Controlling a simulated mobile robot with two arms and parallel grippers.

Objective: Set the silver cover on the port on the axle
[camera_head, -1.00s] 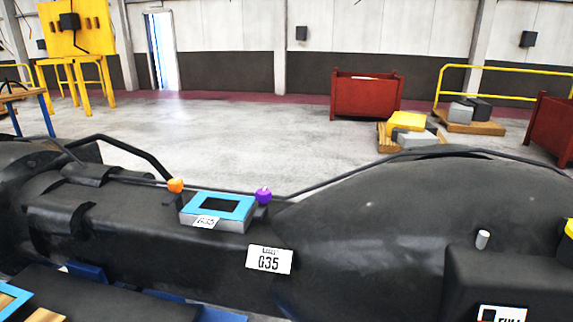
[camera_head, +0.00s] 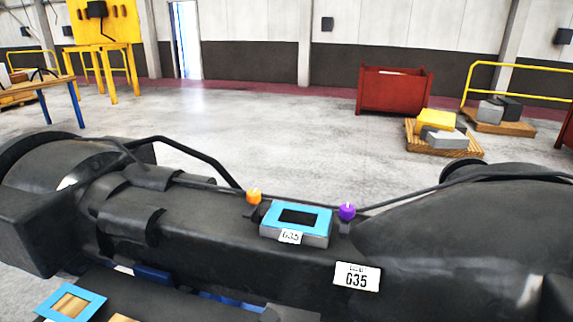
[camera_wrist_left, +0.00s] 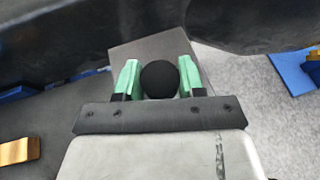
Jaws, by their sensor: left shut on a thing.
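The port (camera_head: 297,217) is a grey box on top of the dark axle (camera_head: 200,212), with a blue rim around a black opening and a G35 tag. An orange knob (camera_head: 254,196) and a purple knob (camera_head: 347,211) stand on either side of it. In the left wrist view, my left gripper (camera_wrist_left: 160,76) has green fingertips shut on a round black knob (camera_wrist_left: 160,80). The silver cover (camera_wrist_left: 139,50), a flat grey plate, shows just beyond this knob. Neither gripper shows in the head view, so I cannot tell how far the cover is from the port.
A blue frame (camera_head: 48,305) around wood lies at the lower left. Dark hoses run over the axle. A red bin (camera_head: 393,92) and a pallet (camera_head: 443,143) with blocks stand behind on open floor.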

